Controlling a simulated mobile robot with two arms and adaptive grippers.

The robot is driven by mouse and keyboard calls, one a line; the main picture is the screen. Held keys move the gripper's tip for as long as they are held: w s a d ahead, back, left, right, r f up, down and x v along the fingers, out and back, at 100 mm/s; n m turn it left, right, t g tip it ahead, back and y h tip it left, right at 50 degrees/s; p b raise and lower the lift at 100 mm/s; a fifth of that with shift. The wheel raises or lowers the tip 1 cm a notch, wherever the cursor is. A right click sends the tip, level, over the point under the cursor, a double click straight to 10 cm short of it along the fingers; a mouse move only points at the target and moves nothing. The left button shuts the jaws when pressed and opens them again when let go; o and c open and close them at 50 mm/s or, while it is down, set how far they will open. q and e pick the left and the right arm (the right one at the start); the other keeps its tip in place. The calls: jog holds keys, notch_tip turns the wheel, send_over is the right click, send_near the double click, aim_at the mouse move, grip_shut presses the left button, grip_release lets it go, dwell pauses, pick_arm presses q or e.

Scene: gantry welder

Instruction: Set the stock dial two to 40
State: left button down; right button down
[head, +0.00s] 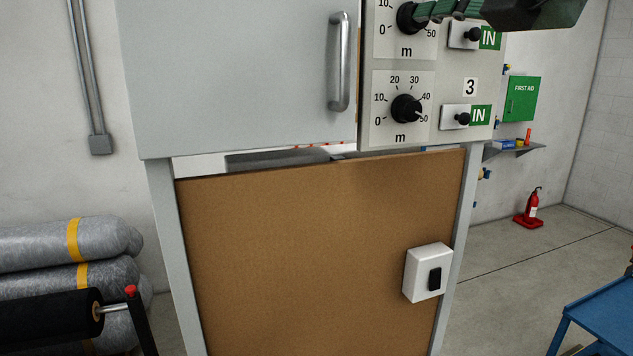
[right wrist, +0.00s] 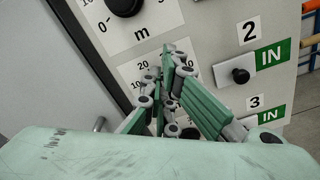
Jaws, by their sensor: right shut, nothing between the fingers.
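Stock dial two (head: 409,18) is a black knob on a white scale plate at the top of the grey panel in the head view. Its 0, 10 and 50 marks show; the 40 mark and the pointer cannot be made out. My right gripper (head: 422,13) comes in from the upper right, its green fingers shut and empty, at the knob's right side. Whether they touch the knob is unclear. In the right wrist view the closed fingers (right wrist: 171,60) cover most of dial two's scale plate (right wrist: 128,70). My left gripper is out of view.
Dial three (head: 406,108) sits just below, its white mark pointing right, between 40 and 50. Small black-knobbed IN switches (head: 464,35) stand right of the dials. Another dial (right wrist: 124,5) is above. A cabinet door handle (head: 340,62) sticks out to the left.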

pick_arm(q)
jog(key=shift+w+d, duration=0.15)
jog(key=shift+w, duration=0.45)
pick_arm(e)
jog(key=shift+r, duration=0.1)
pick_arm(q)
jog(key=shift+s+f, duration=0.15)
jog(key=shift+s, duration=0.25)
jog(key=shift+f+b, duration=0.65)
jog(key=shift+b, duration=0.2)
pick_arm(e)
jog(key=shift+a+f, duration=0.15)
jog(key=shift+f, duration=0.6)
pick_arm(q)
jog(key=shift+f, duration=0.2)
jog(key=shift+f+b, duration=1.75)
jog(key=shift+b, duration=0.2)
pick_arm(e)
jog(key=shift+w+d+f, duration=0.3)
jog(key=shift+d+f, duration=0.05)
jog(key=shift+d, duration=0.25)
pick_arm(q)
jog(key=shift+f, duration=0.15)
pick_arm(e)
jog(key=shift+d, duration=0.1)
